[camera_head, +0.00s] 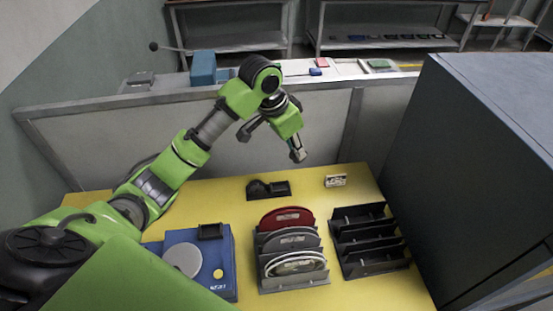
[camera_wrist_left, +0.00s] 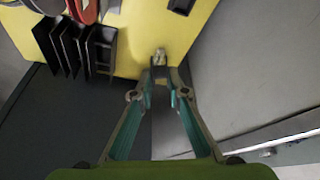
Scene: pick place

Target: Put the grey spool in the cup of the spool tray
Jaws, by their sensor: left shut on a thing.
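My left gripper (camera_head: 297,153) is raised above the back of the yellow table, right of and above the small black tray. In the left wrist view its teal fingers (camera_wrist_left: 160,80) are closed on a small dark grey piece (camera_wrist_left: 160,72), which looks like the grey spool; its shape is mostly hidden. The black tray (camera_head: 281,189), seemingly the spool tray, lies on the table with a dark round part at its left end; the cup's inside cannot be made out. A corner of a black object, likely this tray, shows at the top of the wrist view (camera_wrist_left: 181,5). My right gripper is not in view.
A small whitish item (camera_head: 335,181) lies right of the black tray. In front stand a rack with red and grey discs (camera_head: 290,285), an empty black rack (camera_head: 372,245) and a blue device (camera_head: 222,275). A large dark cabinet (camera_head: 470,170) rises at the right.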

